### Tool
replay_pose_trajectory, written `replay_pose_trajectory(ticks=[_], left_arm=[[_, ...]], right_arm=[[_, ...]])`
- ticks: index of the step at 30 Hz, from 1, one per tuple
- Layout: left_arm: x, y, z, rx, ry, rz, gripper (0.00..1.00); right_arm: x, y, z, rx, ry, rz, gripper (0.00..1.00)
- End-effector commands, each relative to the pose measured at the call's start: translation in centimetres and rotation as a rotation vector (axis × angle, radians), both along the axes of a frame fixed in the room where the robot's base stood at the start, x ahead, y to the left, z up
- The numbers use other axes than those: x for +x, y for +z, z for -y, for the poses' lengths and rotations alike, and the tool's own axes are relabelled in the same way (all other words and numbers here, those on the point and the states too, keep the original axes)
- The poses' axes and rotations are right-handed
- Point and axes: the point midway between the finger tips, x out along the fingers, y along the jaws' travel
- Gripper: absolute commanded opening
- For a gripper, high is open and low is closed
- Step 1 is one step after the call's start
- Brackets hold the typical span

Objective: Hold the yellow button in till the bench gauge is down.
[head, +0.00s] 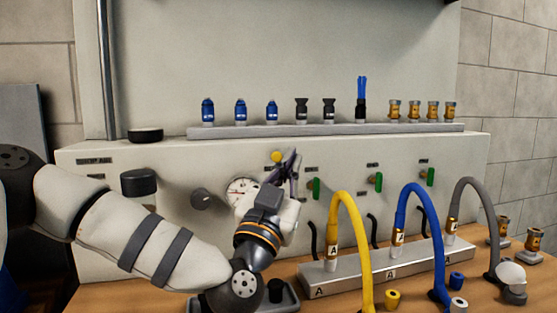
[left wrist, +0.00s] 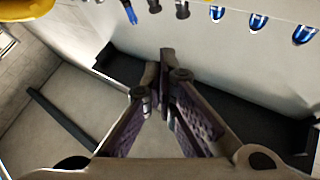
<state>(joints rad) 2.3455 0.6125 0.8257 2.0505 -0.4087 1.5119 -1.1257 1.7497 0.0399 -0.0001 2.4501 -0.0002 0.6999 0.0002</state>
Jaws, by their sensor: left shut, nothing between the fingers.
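The yellow button (head: 277,156) is on the upper front of the pale bench cabinet (head: 120,210). The round white gauge (head: 240,188) is below and left of it, its lower right side hidden by my left gripper; its reading is too small to tell. My left gripper (head: 293,152) is shut and empty, fingertips just right of the button in the head view; I see no clear contact. In the left wrist view the closed fingertips (left wrist: 163,58) meet, and a blurred yellow shape (left wrist: 20,10) fills the top left corner. My right gripper is out of view.
A shelf (head: 330,130) of blue, black and brass fittings runs above the panel. Green-handled valves (head: 378,182) are to the right. Yellow (head: 349,225), blue (head: 411,220) and grey hoses (head: 475,195) arch from a metal block in front. Black knobs (head: 139,182) are left.

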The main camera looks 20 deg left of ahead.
Motion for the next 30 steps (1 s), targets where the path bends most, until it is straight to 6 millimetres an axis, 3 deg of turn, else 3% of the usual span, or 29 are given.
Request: replay_pose_trajectory(ticks=[1,4,13,30], left_arm=[[0.9,-1.0,-0.6,-0.001,0.003,-0.013,0.0],[2.2,-1.1,-1.4,-0.002,0.002,-0.014,0.0],[5.2,-0.4,-3.4,0.002,0.002,-0.005,0.0],[5.9,-0.3,-4.0,0.001,0.0,-0.004,0.0]], right_arm=[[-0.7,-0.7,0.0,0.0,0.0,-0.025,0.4],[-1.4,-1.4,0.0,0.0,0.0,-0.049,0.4],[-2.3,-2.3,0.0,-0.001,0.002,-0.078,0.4],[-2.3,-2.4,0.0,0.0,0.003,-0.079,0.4]])
